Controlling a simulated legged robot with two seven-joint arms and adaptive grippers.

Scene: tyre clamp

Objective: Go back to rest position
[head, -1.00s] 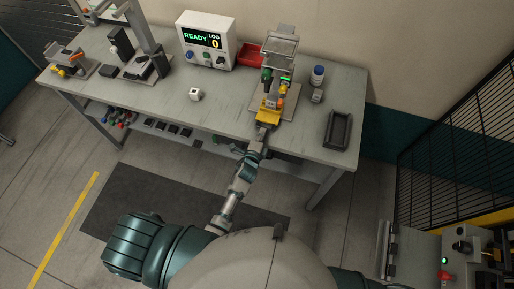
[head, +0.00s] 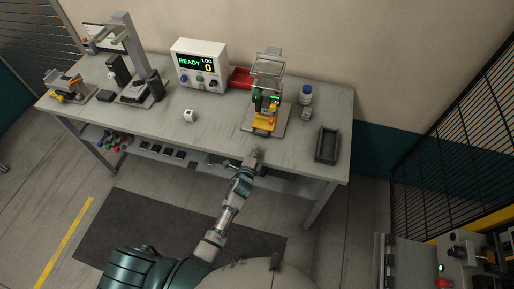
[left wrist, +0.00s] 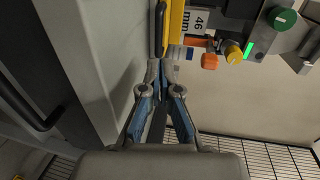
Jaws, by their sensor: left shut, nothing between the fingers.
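My left gripper (head: 256,153) is at the front edge of the workbench, just in front of the clamp station. In the left wrist view its fingers (left wrist: 160,70) are together with nothing between them. The clamp station (head: 267,95) stands on a plate on the bench, with a yellow front part (head: 264,124) that also shows in the left wrist view (left wrist: 174,30). A green knob (left wrist: 283,18) and an orange knob (left wrist: 209,61) show beyond the fingers. My right gripper is not in view.
The grey workbench (head: 215,125) carries a white READY display box (head: 199,66), a small white cube (head: 190,115), a red bin (head: 240,77), a bottle (head: 306,95) and a dark tray (head: 327,145). A wire fence (head: 450,150) stands at the right. The floor before the bench is open.

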